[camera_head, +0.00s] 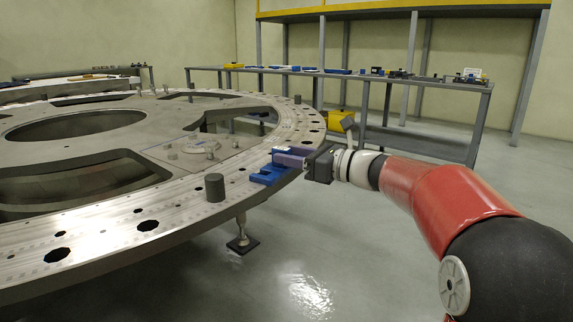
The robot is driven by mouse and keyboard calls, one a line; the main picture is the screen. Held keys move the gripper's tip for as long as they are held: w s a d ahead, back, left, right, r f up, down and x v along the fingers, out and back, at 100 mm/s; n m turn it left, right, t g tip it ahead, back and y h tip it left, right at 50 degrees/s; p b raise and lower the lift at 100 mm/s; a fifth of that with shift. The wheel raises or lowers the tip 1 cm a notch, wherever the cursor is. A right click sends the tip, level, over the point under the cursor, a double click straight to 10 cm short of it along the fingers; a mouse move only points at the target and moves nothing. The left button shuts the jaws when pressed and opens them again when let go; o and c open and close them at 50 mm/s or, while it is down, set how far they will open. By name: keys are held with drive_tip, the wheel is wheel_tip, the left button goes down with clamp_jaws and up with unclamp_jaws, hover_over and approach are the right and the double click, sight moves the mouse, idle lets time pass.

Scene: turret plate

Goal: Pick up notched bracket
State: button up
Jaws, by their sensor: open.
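A blue part (270,175), which may be the notched bracket, lies on the rim of the large metal turret plate (190,212). A purple-blue piece (290,157) shows just behind it, at the front of my gripper. My gripper (303,161) reaches in from the right, level with the plate's rim. It is open, beside and just behind the blue part. The fingers are small here, and I cannot tell whether they touch either piece. The notch cannot be made out.
A dark grey cylinder (214,187) stands on the rim left of the blue part. The plate has large openings and several holes. A long table (440,86) with small parts stands behind, and a yellow bin (341,124) is below it. The floor in front is clear.

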sight(273, 152)
drive_tip(key=x, duration=0.5)
drive_tip(key=shift+s, duration=0.25)
clamp_jaws()
